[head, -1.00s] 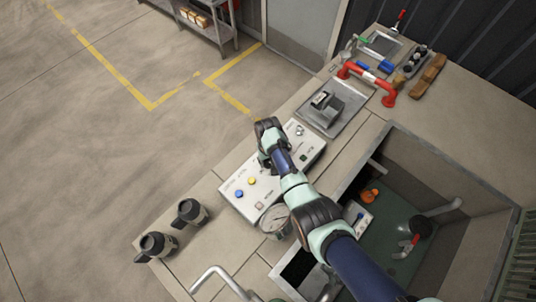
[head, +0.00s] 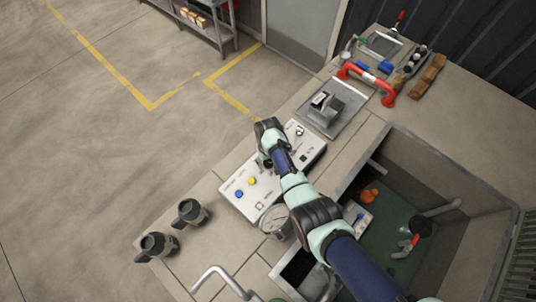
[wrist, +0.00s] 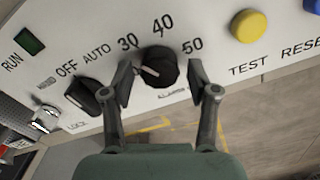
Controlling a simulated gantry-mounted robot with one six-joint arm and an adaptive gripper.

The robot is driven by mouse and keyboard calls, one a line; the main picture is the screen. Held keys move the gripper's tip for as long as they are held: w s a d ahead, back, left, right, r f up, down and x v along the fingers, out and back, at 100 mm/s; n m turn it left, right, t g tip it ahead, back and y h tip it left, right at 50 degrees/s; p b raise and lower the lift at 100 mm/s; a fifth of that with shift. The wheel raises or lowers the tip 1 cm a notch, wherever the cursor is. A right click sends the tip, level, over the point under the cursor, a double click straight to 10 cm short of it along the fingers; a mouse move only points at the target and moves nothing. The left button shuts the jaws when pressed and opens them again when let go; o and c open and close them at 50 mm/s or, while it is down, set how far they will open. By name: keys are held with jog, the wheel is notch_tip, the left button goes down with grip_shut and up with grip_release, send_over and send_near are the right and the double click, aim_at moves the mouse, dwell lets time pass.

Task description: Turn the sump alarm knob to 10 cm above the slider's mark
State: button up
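The white control panel (head: 243,202) lies on the bench in the head view, partly under my arm. In the wrist view a black round knob (wrist: 160,67) sits on it beside the printed numbers 30, 40 and 50. A pale line on the knob points left, roughly toward the 30 side. The lettering below the knob is partly legible as "ALARM". My gripper (wrist: 162,82) is open, one finger on each side of the knob, with visible gaps; contact cannot be made out. In the head view my arm hides the knob. I cannot identify the slider or its mark.
A black OFF/AUTO selector (wrist: 86,96) is close to the left finger. A yellow TEST button (wrist: 248,27) is to the right, near a blue button (wrist: 312,5). A pressure gauge (head: 273,219) stands beside the panel, and an open pit lies right of the arm.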

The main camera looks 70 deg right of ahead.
notch_tip(320, 180, up, 12)
dwell(0.6)
dwell(0.5)
jog(key=w+a+r+n+t+h, duration=0.1)
jog(key=w+a+r+n+t, duration=0.1)
jog(key=w+a+r, duration=0.4)
jog(key=w+a+r+n+t+h, duration=0.1)
jog(key=w+a+r+n+t, duration=0.15)
jog(key=a, duration=0.65)
jog(key=w+a+r+n+t, duration=0.1)
jog(key=w+a+r+t, duration=0.2)
jog(key=w+a, duration=0.3)
jog(key=s+a+r+n+t+y, duration=0.1)
jog(key=s+a+r+n+t, duration=0.15)
jog(key=a+r, duration=0.6)
jog(key=s+a+r+n+t+y, duration=0.1)
jog(key=s+a+r+t, duration=0.3)
jog(key=a, duration=0.7)
notch_tip(320, 180, up, 12)
jog(key=w+d+g+p, duration=0.1)
jog(key=p, duration=1.1)
jog(key=shift+w+d+r, duration=0.2)
jog(key=shift+w, duration=0.05)
